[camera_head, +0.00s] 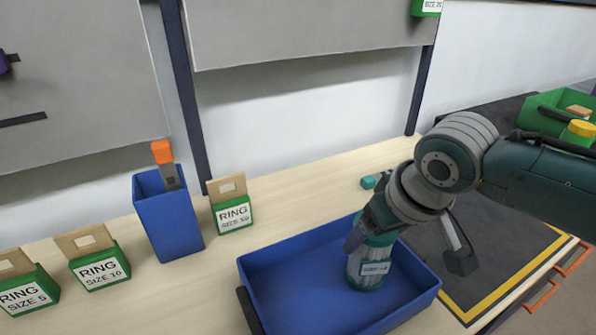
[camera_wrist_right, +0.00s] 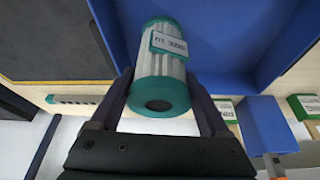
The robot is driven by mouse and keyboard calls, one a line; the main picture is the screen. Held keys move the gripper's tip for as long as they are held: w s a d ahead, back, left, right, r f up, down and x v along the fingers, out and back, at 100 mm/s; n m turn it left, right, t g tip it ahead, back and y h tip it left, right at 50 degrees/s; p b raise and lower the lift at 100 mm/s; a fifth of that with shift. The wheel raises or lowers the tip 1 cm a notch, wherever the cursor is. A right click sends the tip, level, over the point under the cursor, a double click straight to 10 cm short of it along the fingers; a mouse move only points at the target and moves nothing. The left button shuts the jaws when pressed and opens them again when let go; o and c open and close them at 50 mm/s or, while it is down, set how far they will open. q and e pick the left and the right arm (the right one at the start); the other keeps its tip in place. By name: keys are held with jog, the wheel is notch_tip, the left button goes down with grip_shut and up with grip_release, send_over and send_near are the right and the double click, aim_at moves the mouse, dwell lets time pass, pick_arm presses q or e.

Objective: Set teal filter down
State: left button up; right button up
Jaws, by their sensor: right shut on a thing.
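The teal filter (camera_head: 368,264), a pale pleated cylinder with teal end caps and a white size label, is inside the blue tray (camera_head: 285,322). It stands roughly upright in the head view, near the tray's right part. Whether its base touches the tray floor I cannot tell. My right gripper (camera_head: 372,237) comes from above and is shut on the filter. In the right wrist view the filter (camera_wrist_right: 160,70) sits between the two fingers (camera_wrist_right: 163,98). My left gripper is not in view.
Left of the tray stand a tall blue bin (camera_head: 168,222) holding an orange-topped tool, and several green ring boxes (camera_head: 232,213). A dark mat with a yellow border (camera_head: 497,282) lies right; a green crate (camera_head: 545,103) stands at far right.

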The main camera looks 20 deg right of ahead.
jog(key=shift+f, duration=0.1)
jog(key=o, duration=1.5)
jog(key=shift+c, duration=0.2)
jog(key=p+v, duration=0.3)
jog(key=v, duration=0.9)
jog(key=s+a+n+g, duration=0.1)
jog(key=s+a, duration=0.5)
jog(key=s, duration=1)
jog(key=shift+f+n, duration=0.35)
jog(key=shift+n, duration=0.45)
